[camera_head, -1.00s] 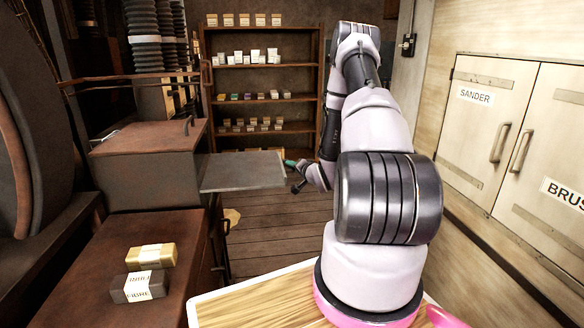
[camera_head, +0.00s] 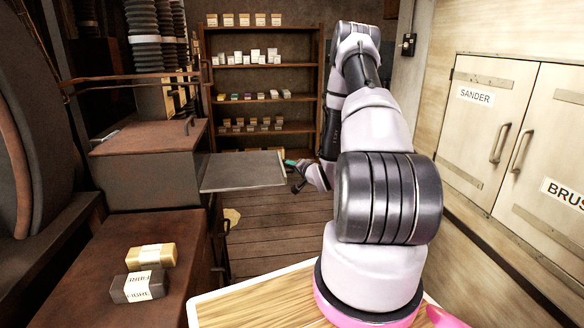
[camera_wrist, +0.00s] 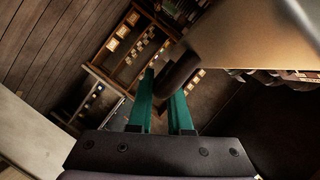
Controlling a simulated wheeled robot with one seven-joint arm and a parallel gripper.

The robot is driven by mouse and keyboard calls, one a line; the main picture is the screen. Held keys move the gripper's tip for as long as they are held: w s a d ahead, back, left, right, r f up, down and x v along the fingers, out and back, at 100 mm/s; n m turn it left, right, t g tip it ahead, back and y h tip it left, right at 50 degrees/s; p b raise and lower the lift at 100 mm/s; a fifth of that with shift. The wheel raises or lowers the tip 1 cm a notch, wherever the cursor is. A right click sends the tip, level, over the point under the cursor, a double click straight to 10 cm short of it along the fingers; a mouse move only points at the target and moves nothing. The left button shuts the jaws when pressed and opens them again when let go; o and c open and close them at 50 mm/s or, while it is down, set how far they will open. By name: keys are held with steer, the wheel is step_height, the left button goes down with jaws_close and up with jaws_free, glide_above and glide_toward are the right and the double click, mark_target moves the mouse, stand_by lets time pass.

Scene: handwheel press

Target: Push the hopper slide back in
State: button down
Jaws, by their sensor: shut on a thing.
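The hopper slide (camera_head: 242,172) is a flat grey plate that sticks out to the right from the rust-brown hopper box (camera_head: 152,175) in the head view. My gripper (camera_head: 291,163) is at the plate's outer right end, small and partly hidden by my own arm. In the wrist view my gripper's green fingers (camera_wrist: 165,88) are shut on a dark rounded handle (camera_wrist: 180,70). The handle sits at the edge of a broad tan-brown surface (camera_wrist: 245,45), which looks like the slide seen close up. The handle's far side is hidden.
A brown bench (camera_head: 105,285) with a gold block (camera_head: 151,256) and a dark block (camera_head: 138,288) stands at lower left. Shelves (camera_head: 262,98) with small boxes stand at the back. Cabinets (camera_head: 500,110) line the right wall. Bare plank floor (camera_head: 270,235) lies below the slide.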

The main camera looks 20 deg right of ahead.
mark_target(220, 169)
stand_by(0.4)
steer(key=w+a, duration=0.2)
steer(key=a, duration=0.6)
steer(key=w+a, duration=0.3)
steer(key=a, duration=0.6)
steer(key=w+a, duration=0.2)
steer(key=a, duration=0.7)
steer(key=shift+w, duration=0.15)
steer(key=c, duration=0.8)
jaws_free()
steer(key=shift+a, duration=0.1)
steer(key=shift+c, duration=0.2)
steer(key=shift+w+r, duration=0.1)
steer(key=v, duration=1.1)
